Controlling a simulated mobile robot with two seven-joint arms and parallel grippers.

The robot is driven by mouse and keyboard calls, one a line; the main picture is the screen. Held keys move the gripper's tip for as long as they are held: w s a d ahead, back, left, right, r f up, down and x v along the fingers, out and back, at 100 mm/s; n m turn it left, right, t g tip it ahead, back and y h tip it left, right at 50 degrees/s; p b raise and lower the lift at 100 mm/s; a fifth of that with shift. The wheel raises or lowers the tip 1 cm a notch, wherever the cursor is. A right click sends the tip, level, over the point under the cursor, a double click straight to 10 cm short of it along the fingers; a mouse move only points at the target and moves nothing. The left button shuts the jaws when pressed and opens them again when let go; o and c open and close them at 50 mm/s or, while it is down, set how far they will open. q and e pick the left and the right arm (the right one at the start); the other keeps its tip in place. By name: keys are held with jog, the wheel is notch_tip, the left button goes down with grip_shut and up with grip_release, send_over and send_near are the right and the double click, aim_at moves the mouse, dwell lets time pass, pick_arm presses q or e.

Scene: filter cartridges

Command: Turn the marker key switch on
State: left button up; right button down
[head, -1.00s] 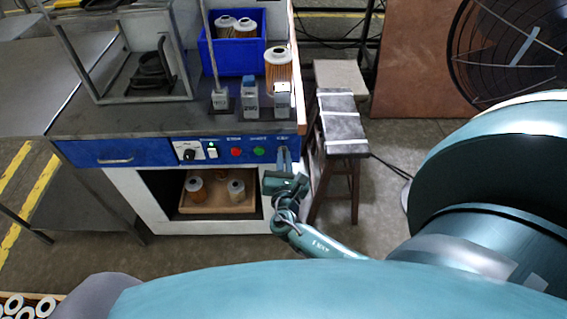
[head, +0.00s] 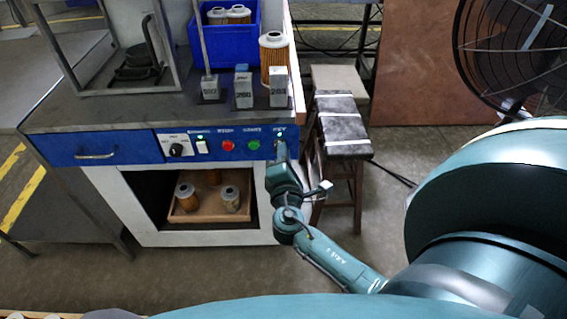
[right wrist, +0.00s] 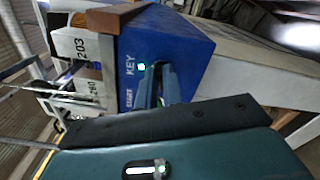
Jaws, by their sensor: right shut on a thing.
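The marker's blue control panel (head: 120,147) runs along the front of the bench. The key switch sits at its right end under the label KEY (head: 279,129). A small light (head: 279,135) by that label glows pale green. It also glows in the right wrist view (right wrist: 141,67). My right gripper (head: 281,152) is at the panel's right end, its fingers shut on the key switch. The fingers (right wrist: 158,86) hide most of the key, so its turn angle cannot be seen. My left gripper is not in view.
Left of the key are a green button (head: 254,145), a red button (head: 228,146), a white rocker switch (head: 202,147) and a black knob (head: 176,150). Numbered blocks (head: 243,92), a cartridge (head: 273,55) and a blue bin (head: 225,42) stand above. A stool (head: 341,125) stands close right.

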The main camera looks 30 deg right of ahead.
pick_arm(q)
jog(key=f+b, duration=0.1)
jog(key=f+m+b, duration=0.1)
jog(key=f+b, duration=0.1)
jog(key=b, duration=0.1)
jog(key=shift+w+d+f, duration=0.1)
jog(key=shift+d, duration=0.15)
pick_arm(e)
jog(key=m, duration=0.4)
jog(key=shift+d+f+m, duration=0.1)
jog(key=shift+f+m, duration=0.05)
jog(key=shift+m, duration=0.25)
jog(key=c, duration=1.5)
grip_release()
jog(key=shift+c, duration=0.2)
jog(key=shift+f, duration=0.1)
